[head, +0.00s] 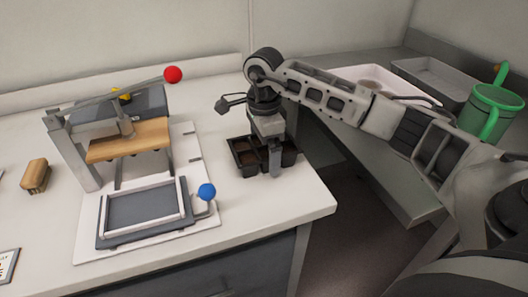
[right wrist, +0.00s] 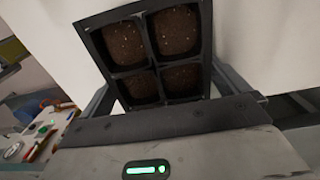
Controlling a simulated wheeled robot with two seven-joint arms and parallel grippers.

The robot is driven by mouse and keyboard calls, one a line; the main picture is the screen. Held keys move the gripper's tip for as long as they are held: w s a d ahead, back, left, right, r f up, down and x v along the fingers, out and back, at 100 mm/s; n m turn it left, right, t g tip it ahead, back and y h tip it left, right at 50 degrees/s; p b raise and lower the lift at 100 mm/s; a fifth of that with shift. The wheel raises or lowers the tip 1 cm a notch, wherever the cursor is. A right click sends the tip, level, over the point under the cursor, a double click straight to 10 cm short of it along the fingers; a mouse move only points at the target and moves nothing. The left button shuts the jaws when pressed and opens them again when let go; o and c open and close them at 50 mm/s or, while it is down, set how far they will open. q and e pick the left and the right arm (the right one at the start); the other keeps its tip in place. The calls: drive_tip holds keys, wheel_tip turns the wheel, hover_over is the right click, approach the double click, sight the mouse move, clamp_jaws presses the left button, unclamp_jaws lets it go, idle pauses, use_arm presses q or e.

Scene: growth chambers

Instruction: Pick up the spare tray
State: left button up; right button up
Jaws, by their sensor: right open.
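A small black tray (head: 239,152) with soil-filled cells stands on the white bench near its right edge. In the right wrist view the tray (right wrist: 150,60) shows four cells of dark brown soil. My right gripper (head: 274,165) points down over the tray and hides part of it. It is open, and in the right wrist view its fingers show at the left and right of the tray's near end. I cannot tell whether they touch it. My left gripper is not in view.
A press with a red-knobbed lever (head: 173,74), a wooden block (head: 128,140) and a blue-knobbed frame (head: 145,207) stands left. A brown block (head: 35,176) lies farther left. Behind my right arm are a grey bin (head: 432,78) and a green watering can (head: 488,112). A floor gap separates the benches.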

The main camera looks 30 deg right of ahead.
drive_tip(key=c, duration=0.8)
